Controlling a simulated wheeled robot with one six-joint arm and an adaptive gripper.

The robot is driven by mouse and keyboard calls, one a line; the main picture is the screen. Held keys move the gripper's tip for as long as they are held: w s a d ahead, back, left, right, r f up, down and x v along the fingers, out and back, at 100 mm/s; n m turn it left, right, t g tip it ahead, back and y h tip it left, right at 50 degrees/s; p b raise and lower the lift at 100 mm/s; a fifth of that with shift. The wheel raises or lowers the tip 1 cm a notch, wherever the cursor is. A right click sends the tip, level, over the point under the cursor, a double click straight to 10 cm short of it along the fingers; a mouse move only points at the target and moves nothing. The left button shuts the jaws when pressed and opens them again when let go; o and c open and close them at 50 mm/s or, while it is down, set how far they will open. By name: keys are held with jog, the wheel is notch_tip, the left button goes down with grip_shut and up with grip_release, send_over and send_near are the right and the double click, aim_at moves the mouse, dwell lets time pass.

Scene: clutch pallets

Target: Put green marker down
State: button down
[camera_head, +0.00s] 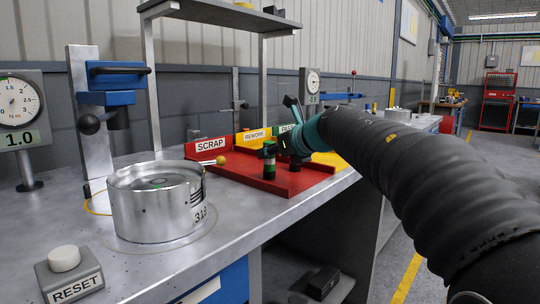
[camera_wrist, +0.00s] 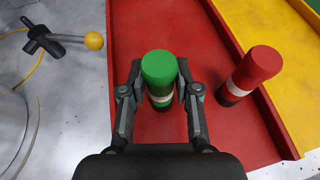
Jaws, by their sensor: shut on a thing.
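The green marker (camera_wrist: 159,70) has a green top and a white band. It stands about upright between the two fingers of my gripper (camera_wrist: 160,92) in the wrist view. The fingers are shut on it from both sides. It is over the red SCRAP tray (camera_wrist: 150,25), with its lower end near the tray floor; I cannot tell whether it touches. In the head view the green marker (camera_head: 269,160) shows at the tip of my gripper (camera_head: 278,150), inside the red tray (camera_head: 235,178).
A red marker (camera_wrist: 250,75) with a white band is in the red tray, right of my gripper. The yellow tray (camera_wrist: 270,40) adjoins on the right. A yellow-knobbed lever (camera_wrist: 93,41) is at the left. A metal drum (camera_head: 155,203) and RESET button (camera_head: 65,259) are on the bench.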

jog(key=shift+f, duration=0.15)
jog(key=c, duration=0.8)
grip_release()
jog(key=shift+c, duration=0.2)
jog(key=shift+r, duration=0.25)
jog(key=v, duration=1.2)
